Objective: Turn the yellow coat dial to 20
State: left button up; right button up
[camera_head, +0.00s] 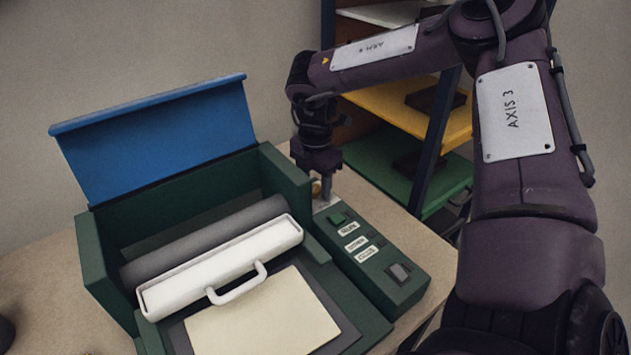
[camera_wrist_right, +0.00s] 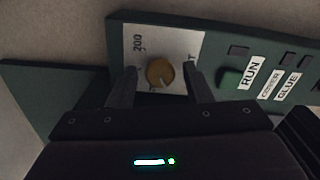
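The yellow coat dial (camera_wrist_right: 160,72) sits on a pale scale plate (camera_wrist_right: 171,42) at the end of the green control panel (camera_head: 352,262). In the head view the dial (camera_head: 316,188) is small and partly hidden by my right gripper (camera_head: 325,185), which points down over it. In the wrist view the right gripper's (camera_wrist_right: 160,82) fingers stand on either side of the dial, with a visible gap on each side. It is open. A "200" mark shows on the plate; other marks are partly hidden, and I cannot read the dial's setting. My left gripper is not in view.
The green machine has a raised blue lid (camera_head: 160,140), a grey roll (camera_head: 205,240), a white bar with a handle (camera_head: 222,266) and a cream sheet (camera_head: 262,318). A green button (camera_wrist_right: 230,77) labelled RUN sits close beside the dial. Shelves (camera_head: 405,108) stand behind.

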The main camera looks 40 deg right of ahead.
jog(key=c, duration=0.8)
jog(key=shift+f+m+b, duration=0.15)
jog(key=shift+m+b, duration=0.25)
jog(key=shift+b, duration=0.3)
jog(key=shift+m+b, duration=1.1)
jog(key=shift+b, duration=0.15)
jog(key=shift+m+b, duration=0.95)
jog(key=shift+m, duration=0.15)
pick_arm(q)
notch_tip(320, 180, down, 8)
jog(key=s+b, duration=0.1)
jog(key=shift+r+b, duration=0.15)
jog(key=shift+b, duration=0.25)
pick_arm(e)
jog(key=shift+m, duration=1.3)
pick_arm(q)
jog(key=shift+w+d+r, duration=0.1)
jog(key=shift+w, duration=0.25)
pick_arm(e)
jog(key=shift+r, duration=0.2)
